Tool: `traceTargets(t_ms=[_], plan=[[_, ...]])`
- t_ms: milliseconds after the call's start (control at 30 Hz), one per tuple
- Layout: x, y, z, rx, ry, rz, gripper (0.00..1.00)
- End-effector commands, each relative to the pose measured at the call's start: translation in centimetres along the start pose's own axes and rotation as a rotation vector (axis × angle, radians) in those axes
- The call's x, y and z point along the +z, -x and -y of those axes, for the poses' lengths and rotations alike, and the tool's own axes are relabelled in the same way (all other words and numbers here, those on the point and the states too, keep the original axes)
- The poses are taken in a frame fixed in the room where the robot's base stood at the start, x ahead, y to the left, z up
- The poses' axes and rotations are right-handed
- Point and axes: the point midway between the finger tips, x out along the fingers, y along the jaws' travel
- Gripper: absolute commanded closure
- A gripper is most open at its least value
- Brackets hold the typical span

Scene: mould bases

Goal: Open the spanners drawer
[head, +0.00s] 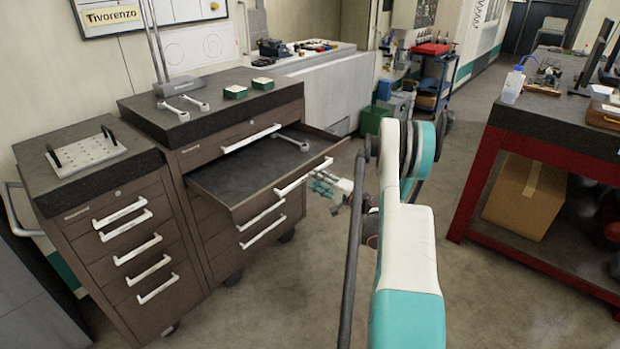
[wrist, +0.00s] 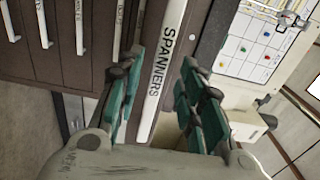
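The spanners drawer (head: 240,172) stands pulled out from the brown cabinet under its top drawer, its dark inside showing with a metal spanner (head: 289,142) near the back right. Its white handle (head: 303,177) runs along the front edge. In the wrist view the handle (wrist: 163,75) reads SPANNERS and lies between my fingers. My gripper (head: 332,186) is just right of the handle in the head view. In the wrist view my gripper (wrist: 162,72) is open, its green-padded fingers apart on either side of the handle. I cannot tell whether either finger touches it.
A lower cabinet (head: 125,225) with several drawers stands at left, carrying a perforated plate (head: 86,153). A red-framed bench (head: 545,135) stands at right. Floor (head: 300,285) between is clear.

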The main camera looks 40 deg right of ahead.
Motion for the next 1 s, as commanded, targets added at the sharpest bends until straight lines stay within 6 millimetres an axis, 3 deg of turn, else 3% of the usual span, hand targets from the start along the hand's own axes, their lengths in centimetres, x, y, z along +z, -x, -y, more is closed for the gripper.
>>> traceTargets(t_ms=[200,400,1000], plan=[[-0.1,4.5,0.0,0.0,0.0,-0.002,0.65],[0.0,6.8,0.0,0.0,0.0,0.0,0.65],[0.1,7.4,0.0,0.0,0.0,0.001,0.65]])
